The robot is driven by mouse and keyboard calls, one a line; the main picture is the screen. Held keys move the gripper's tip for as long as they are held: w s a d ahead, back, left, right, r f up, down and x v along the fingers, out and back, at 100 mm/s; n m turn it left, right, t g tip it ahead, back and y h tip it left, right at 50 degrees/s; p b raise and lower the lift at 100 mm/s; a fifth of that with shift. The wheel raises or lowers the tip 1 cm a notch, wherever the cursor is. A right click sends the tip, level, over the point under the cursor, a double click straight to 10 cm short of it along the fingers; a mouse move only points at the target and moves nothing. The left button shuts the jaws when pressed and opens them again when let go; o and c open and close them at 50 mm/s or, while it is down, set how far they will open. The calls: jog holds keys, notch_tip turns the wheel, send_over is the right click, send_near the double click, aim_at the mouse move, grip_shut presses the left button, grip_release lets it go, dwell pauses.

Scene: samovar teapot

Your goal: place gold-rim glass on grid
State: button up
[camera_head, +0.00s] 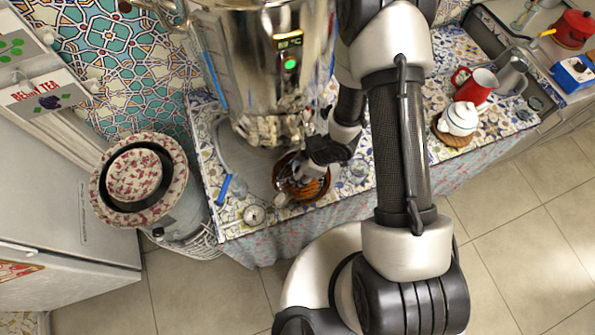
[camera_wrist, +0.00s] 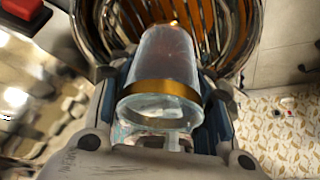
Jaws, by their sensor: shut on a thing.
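The gold-rim glass (camera_wrist: 165,60) is clear, with a gold band near its end closest to my palm in the wrist view. My gripper (camera_wrist: 163,98) is shut on its sides. In the head view my gripper (camera_head: 300,168) is over an orange-brown ribbed bowl (camera_head: 318,188) at the table's front edge, beside the samovar. In the wrist view the ribbed bowl (camera_wrist: 236,30) lies beyond the glass. I cannot tell whether the glass touches it. The glass is mostly hidden in the head view, and I cannot clearly make out the grid.
The metal samovar (camera_head: 265,65) stands close behind my gripper. A red mug (camera_head: 474,88) and a white lidded pot (camera_head: 459,119) on a round mat are to the right. Stacked floral plates (camera_head: 138,180) are at the left. A small round lid-like item (camera_head: 255,215) is near the front edge.

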jog(key=shift+d, duration=0.1)
jog(key=shift+f, duration=0.15)
jog(key=o, duration=1.2)
